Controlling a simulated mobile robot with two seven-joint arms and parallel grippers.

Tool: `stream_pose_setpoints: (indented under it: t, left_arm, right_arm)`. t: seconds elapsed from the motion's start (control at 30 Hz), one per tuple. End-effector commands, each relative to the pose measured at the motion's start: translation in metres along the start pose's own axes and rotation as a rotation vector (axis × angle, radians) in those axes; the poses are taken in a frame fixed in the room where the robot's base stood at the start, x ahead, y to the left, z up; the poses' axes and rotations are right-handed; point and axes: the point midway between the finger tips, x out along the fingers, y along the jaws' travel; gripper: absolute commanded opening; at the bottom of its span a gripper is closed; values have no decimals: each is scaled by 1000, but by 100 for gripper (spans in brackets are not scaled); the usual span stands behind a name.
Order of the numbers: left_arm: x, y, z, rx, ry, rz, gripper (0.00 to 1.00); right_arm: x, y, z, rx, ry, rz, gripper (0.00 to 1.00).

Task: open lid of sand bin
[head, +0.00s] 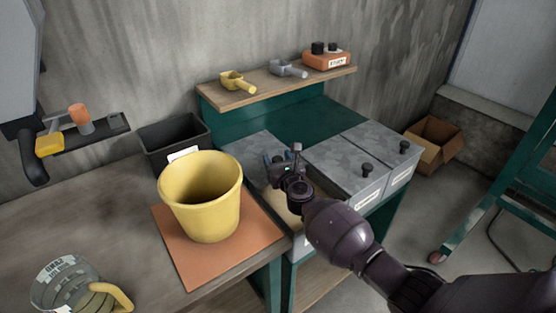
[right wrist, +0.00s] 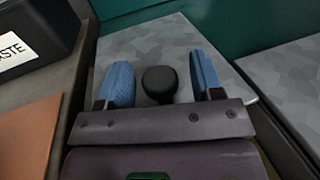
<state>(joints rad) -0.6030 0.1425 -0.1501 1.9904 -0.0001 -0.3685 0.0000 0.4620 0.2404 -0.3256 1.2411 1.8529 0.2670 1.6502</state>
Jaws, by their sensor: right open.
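The leftmost bin in the green stand has a grey mottled lid (head: 254,149), set back on the bin. Tan sand (head: 279,208) shows in the opening in front of it, partly behind my right gripper (head: 278,160). In the right wrist view, the lid's black knob (right wrist: 159,84) stands between the two blue fingertips, with the lid surface (right wrist: 145,45) around it. The right gripper is open, with a gap on each side of the knob. In the head view my gripper hides the knob. My left gripper is not in view.
Two bins with grey lids (head: 343,160) and black knobs stand to the right, lids closed. A shelf (head: 283,87) behind holds two scoops and an orange block. A yellow bucket (head: 202,200) on an orange mat (head: 185,260) and a black waste bin (head: 160,148) stand left.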

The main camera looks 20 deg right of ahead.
Motion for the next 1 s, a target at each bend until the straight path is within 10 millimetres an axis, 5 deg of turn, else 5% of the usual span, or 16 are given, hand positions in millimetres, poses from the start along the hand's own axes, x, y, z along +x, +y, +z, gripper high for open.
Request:
stream_pose_setpoints:
  t: [0.27,0.7,1.0]
  left_arm:
    - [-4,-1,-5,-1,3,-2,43]
    - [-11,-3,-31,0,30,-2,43]
    - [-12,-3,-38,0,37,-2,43]
  right_arm:
    - [-14,0,1,2,0,0,60]
    - [-80,0,2,1,0,0,60]
    - [-106,0,0,1,0,0,60]
